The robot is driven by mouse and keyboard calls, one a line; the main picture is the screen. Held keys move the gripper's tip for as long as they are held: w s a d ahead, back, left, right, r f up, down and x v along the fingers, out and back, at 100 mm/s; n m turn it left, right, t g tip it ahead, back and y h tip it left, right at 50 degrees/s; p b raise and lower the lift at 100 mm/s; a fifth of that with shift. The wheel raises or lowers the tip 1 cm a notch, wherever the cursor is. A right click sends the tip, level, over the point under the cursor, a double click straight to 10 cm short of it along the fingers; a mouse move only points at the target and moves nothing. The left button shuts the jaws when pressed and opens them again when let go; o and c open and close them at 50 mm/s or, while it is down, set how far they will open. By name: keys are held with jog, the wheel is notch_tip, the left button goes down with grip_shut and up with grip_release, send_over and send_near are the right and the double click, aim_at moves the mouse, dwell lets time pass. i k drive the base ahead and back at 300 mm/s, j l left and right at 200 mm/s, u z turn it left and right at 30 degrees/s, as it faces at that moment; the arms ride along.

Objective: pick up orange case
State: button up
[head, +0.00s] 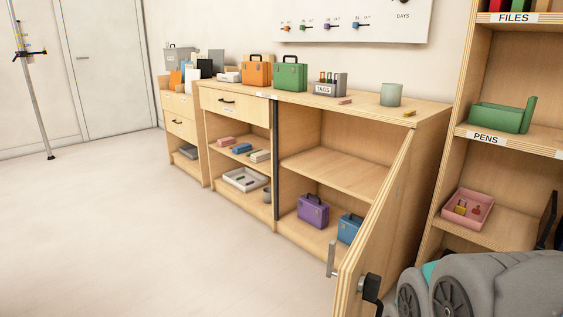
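The orange case (256,72) stands upright on top of the wooden cabinet (430,112), its dark handle up. A green case (290,75) stands close to its right, and a small white item (229,77) lies to its left. My gripper does not show in the head view. A grey, rounded part of my own body fills the lower right corner.
The cabinet's right door (375,215) stands open toward me. A purple case (313,210) and a blue case (349,229) stand inside, low down. A grey tags box (328,84) and a pale green cup (391,94) stand on top. The floor (110,230) at left is clear.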

aim_at(255, 73)
jog(key=i+j, duration=0.1)
jog(key=j, duration=0.25)
jog(key=i+j, duration=0.15)
jog(key=j, duration=0.25)
jog(key=i+j, duration=0.1)
jog(key=j, duration=0.25)
jog(key=i+j+z, duration=0.1)
jog(key=j, duration=0.3)
jog(key=i+j, duration=0.15)
jog(key=j, duration=0.2)
jog(key=i+j, duration=0.1)
jog(key=j, duration=0.3)
